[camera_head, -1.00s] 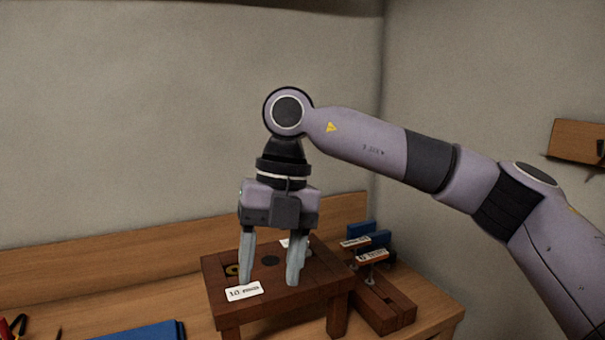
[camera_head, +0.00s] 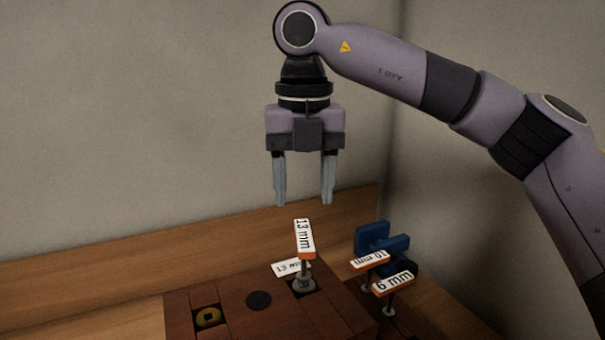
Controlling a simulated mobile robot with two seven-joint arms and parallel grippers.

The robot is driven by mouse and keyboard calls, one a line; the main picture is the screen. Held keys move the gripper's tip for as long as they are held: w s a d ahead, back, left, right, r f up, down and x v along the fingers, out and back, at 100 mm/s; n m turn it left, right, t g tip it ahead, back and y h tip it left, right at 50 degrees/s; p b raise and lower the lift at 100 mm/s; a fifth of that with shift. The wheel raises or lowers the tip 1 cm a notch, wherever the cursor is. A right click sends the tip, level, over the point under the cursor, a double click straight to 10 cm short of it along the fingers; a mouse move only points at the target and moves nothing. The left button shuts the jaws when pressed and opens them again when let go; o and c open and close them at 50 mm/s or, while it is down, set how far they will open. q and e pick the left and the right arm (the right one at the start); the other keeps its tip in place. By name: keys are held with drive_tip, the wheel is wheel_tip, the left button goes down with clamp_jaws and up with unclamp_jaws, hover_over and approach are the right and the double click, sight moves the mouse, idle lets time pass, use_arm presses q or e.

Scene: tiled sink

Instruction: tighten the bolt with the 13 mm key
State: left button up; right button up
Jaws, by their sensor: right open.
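The 13 mm key (camera_head: 304,240) stands upright on the bolt (camera_head: 303,285) in the right recess of the dark wooden block (camera_head: 235,318). Its orange handle carries a white "13 mm" label. My right gripper (camera_head: 303,204) is open and empty, pointing down above the key's handle with a visible gap. A second "13 mm" label (camera_head: 288,268) lies on the block behind the key. My left gripper is not in view.
The 10 mm key (camera_head: 369,261) and 6 mm key (camera_head: 393,285) stand in a holder to the right. A blue object (camera_head: 382,241) is behind them. A brass fitting (camera_head: 208,317) sits in the block's left recess. Walls rise behind and to the right.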

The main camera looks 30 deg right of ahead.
sight(304, 233)
drive_tip(key=shift+s+a+f+b, duration=0.1)
drive_tip(key=shift+s+f+b, duration=0.05)
drive_tip(key=shift+f+b, duration=0.75)
wheel_tip(304, 233, down, 7)
drive_tip(key=b, duration=0.5)
drive_tip(key=c, duration=0.9)
